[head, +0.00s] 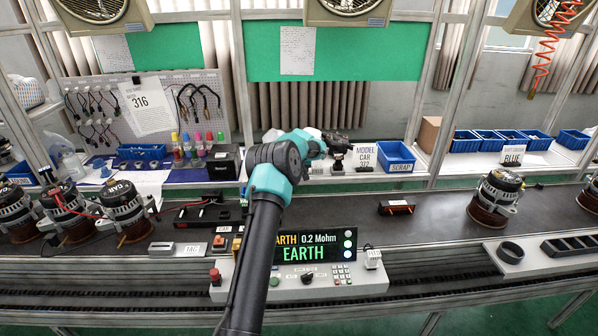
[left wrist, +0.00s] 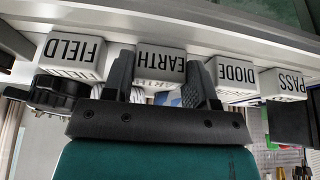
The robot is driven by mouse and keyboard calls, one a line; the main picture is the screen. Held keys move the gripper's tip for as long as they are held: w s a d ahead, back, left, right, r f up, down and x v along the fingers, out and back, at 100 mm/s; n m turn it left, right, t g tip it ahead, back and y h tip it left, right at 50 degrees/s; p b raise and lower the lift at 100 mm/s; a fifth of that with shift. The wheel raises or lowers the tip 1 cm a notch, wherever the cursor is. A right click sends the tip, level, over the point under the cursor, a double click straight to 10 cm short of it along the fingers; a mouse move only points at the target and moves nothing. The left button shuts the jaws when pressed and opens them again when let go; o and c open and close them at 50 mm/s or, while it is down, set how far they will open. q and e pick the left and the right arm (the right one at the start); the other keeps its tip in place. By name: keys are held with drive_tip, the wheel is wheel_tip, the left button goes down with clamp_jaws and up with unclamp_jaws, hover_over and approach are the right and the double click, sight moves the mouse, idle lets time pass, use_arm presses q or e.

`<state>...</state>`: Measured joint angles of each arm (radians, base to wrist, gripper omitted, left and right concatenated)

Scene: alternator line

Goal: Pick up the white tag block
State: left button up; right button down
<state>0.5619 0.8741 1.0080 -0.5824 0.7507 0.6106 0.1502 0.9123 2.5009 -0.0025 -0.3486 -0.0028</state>
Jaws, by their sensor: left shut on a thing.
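In the left wrist view, a white tag block lettered EARTH (left wrist: 160,64) sits in a row of white tag blocks, its lettering upside down. My left gripper (left wrist: 165,76) has its two dark fingers on either side of this block and is shut on it. The block still looks level with its neighbours. In the head view, my left gripper (head: 338,154) is at the back shelf, in front of the window wall; the block is too small and covered to make out there. My right gripper is in neither view.
Close beside the held block are the FIELD block (left wrist: 75,52), DIODE block (left wrist: 232,74) and PASS block (left wrist: 284,84). Blue bins (head: 396,154) stand right of my gripper on the shelf. The tester (head: 310,276) displays EARTH in front. Alternators (head: 496,197) stand on the dark conveyor.

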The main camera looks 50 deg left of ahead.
use_arm(q)
drive_tip(key=shift+r, duration=1.7)
drive_tip(key=shift+s+d+r, duration=0.1)
drive_tip(key=s+d+r, duration=0.1)
drive_tip(key=s+d, duration=0.9)
drive_tip(key=d, duration=0.2)
drive_tip(key=shift+s+r, duration=0.15)
drive_tip(key=shift+r, duration=0.05)
drive_tip(key=w+d+m+h, duration=0.1)
drive_tip(key=w+d+m, duration=0.3)
drive_tip(key=d, duration=1)
drive_tip(key=w+d+m+t+h, duration=0.1)
drive_tip(key=w+d+m, duration=0.3)
drive_tip(key=d, duration=1.1)
drive_tip(key=w+d+m+h, duration=0.2)
drive_tip(key=w+d+m, duration=0.2)
drive_tip(key=d, duration=1)
drive_tip(key=w+f, duration=0.1)
drive_tip(key=w, duration=0.2)
drive_tip(key=shift+w+d+t, duration=0.15)
drive_tip(key=shift+w+t, duration=0.15)
drive_tip(key=shift+w, duration=0.05)
